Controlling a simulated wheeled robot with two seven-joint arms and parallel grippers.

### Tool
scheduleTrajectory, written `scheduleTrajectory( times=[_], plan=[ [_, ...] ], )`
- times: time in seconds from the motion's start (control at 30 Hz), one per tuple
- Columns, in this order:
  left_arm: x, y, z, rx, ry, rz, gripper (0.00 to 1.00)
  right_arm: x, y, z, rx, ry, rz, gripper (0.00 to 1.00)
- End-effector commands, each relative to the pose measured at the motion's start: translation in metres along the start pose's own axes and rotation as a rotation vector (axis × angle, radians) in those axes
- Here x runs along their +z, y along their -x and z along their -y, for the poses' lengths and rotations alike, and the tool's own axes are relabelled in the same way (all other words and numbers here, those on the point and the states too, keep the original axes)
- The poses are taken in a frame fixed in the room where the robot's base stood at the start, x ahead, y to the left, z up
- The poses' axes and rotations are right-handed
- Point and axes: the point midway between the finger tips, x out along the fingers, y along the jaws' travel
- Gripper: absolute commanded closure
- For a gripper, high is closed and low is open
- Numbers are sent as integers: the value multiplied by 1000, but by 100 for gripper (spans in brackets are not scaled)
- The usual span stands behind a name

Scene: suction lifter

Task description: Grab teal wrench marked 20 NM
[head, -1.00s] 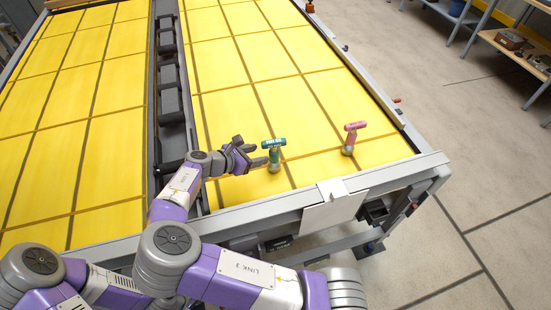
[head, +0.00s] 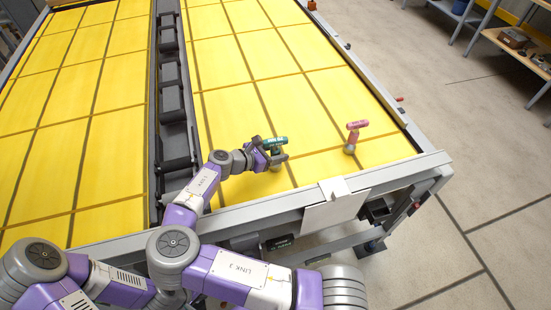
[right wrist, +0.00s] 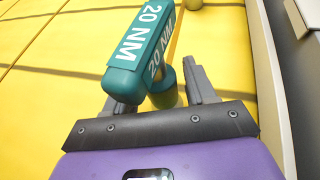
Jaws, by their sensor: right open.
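The teal wrench (head: 275,141) stands upright on the yellow table near its front edge, with its head across the top. In the right wrist view its head (right wrist: 142,52) reads "20 NM" and its shaft (right wrist: 164,95) stands between the two fingers. My right gripper (head: 275,158) is open around the shaft, below the head. In the right wrist view, gaps show between the fingers and the shaft. My left gripper is not in view.
A pink wrench (head: 352,135) stands upright to the right on the same yellow table (head: 300,110). A dark channel (head: 174,110) runs along the table's middle. A grey rail (head: 415,166) edges the front, with a white plate (head: 335,208) on it.

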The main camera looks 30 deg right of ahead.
Motion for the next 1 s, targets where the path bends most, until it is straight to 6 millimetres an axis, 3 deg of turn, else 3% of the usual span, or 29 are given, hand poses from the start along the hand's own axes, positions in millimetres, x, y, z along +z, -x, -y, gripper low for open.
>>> scheduleTrajectory(
  times=[0.13, 0.47, 0.8, 1.0],
  plan=[
    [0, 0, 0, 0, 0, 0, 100, 0, 0, 0, 0, 0, 0, 48],
    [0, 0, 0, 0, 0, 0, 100, 0, 1, 0, 0, 0, 0, 98],
    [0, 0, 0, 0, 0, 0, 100, 3, 2, 0, 1, -2, 0, 100],
    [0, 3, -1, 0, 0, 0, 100, 32, 14, -1, 3, -6, -3, 100]
  ],
)
